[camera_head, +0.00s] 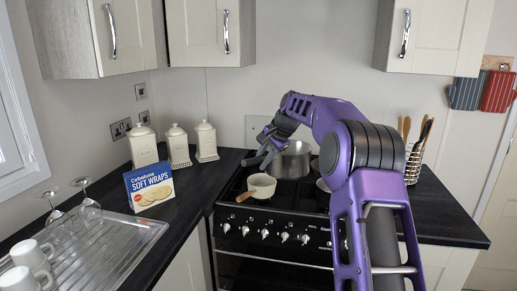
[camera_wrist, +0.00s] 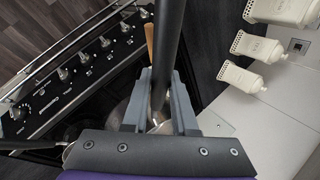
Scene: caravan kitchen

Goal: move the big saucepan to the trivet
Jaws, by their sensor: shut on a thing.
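The big saucepan (camera_head: 290,163) is a shiny metal pan at the back left of the black stove. My gripper (camera_head: 265,147) is at its left side, reaching down from the purple arm. In the wrist view my gripper (camera_wrist: 160,95) is shut on the saucepan's long dark handle (camera_wrist: 168,40), which runs between the fingers and up out of the picture. Part of the shiny pan body (camera_wrist: 118,112) shows beside the fingers. I cannot tell whether the pan is lifted off the hob. I cannot make out the trivet in either view.
A small cream pan (camera_head: 262,184) with a wooden handle stands just in front, on the stove (camera_head: 290,217). A wraps box (camera_head: 150,186) and several cream canisters (camera_head: 206,141) stand on the left counter. A utensil basket (camera_head: 413,166) stands right. Dark counter (camera_head: 445,215) is clear there.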

